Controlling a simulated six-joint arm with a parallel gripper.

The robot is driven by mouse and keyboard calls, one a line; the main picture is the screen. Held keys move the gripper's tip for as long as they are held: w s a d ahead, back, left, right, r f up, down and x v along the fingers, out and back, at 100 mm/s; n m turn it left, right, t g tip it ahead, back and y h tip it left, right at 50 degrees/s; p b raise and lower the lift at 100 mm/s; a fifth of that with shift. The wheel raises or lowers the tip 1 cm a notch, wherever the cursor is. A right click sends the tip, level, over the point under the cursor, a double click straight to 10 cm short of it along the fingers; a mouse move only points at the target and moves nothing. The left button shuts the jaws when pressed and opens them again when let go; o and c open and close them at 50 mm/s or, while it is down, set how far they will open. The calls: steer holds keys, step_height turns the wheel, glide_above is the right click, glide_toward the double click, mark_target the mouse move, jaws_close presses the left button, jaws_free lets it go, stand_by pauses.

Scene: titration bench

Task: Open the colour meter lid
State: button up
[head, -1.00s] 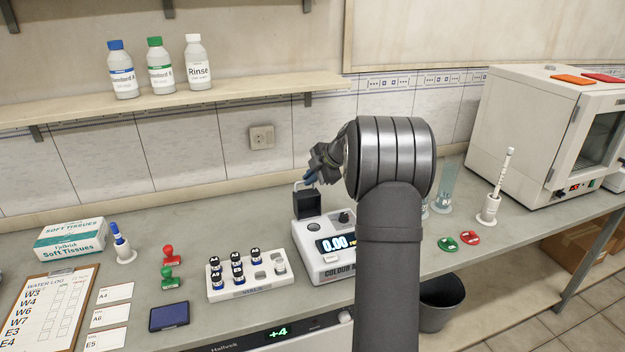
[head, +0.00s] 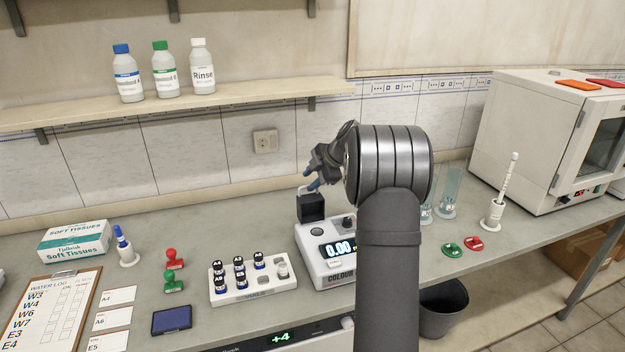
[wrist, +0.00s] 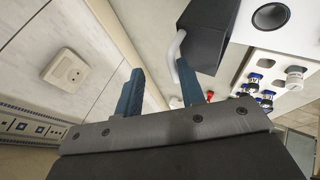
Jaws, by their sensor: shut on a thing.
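The colour meter (head: 318,266) is a white box with a lit display reading 0.00 on the bench, left of my arm in the head view. Its black, box-shaped lid (head: 312,208) stands at the back of the meter with a pale bent handle on top. My gripper (head: 311,187) is at that handle, shut on it. In the wrist view the blue fingers (wrist: 160,92) stand apart, with the grey handle (wrist: 174,54) beside the right finger and the dark lid (wrist: 205,35) beyond. I cannot tell whether the lid is tilted; the handle's grip is partly hidden.
A white rack (head: 250,290) of dark-capped vials stands just left of the meter. Glass cylinders (head: 449,190) and a white holder (head: 494,212) stand right of my arm. The tiled wall with a socket (head: 265,141) is close behind, under the bottle shelf (head: 170,104).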

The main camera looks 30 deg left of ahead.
steer(key=shift+w+d+r, duration=0.1)
steer(key=shift+d+r, duration=0.2)
steer(key=shift+r, duration=0.1)
steer(key=v, duration=1.6)
steer(key=shift+r, duration=0.2)
steer(key=x, duration=1.7)
steer(key=shift+f, duration=0.3)
steer(key=shift+d, duration=0.1)
